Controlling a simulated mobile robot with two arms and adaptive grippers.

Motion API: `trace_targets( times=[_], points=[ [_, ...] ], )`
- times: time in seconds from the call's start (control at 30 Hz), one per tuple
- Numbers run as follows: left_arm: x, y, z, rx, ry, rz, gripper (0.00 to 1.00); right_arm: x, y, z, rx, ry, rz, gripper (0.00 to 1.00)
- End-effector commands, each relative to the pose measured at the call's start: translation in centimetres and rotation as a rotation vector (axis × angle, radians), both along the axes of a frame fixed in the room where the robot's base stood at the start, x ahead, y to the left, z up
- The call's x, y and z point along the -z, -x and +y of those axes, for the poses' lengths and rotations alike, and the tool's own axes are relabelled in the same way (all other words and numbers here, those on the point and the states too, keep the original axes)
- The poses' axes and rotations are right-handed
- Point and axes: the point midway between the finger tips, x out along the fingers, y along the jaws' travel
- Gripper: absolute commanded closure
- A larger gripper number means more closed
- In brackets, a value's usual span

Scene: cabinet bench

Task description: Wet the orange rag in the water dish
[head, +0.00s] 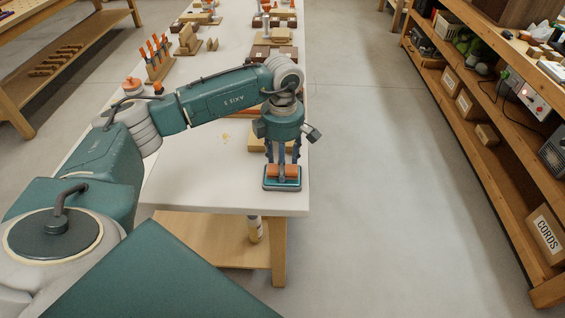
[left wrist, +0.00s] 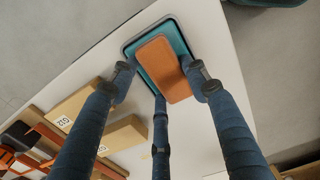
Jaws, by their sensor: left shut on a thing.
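The orange rag (head: 281,170) is a folded block held between the fingers of my left gripper (head: 282,158). The left gripper points down and is shut on the rag. The water dish (head: 282,186) is a shallow teal tray near the bench's front right corner. The rag is at the dish, within its outline in both views; I cannot tell whether it touches the water. In the left wrist view the rag (left wrist: 163,66) lies between the fingertips, with the teal dish (left wrist: 182,42) around it. My right gripper is not in view.
The white bench top (head: 215,185) is clear left of the dish. Wooden blocks (left wrist: 125,133) with labels lie close behind it. A rack of orange-handled tools (head: 158,62) stands further back. A shelf unit (head: 470,110) stands right, across open floor.

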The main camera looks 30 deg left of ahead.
Motion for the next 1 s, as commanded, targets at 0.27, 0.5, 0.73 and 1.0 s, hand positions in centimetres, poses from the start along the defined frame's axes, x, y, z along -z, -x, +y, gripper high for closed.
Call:
trace_targets(
  times=[0.27, 0.5, 0.73, 1.0],
  points=[
    [0.2, 0.1, 0.0, 0.001, 0.0, 0.004, 0.75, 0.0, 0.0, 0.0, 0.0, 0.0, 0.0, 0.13],
    [-0.2, 0.1, 0.0, 0.001, 0.0, 0.004, 0.75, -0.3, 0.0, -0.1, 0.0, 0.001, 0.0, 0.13],
    [-2.1, 0.0, 0.0, 0.001, 0.0, 0.001, 0.75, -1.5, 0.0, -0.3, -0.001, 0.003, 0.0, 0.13],
    [-4.3, 0.0, 0.0, 0.0, -0.001, 0.001, 0.75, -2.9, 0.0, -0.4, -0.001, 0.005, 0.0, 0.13]
  ],
)
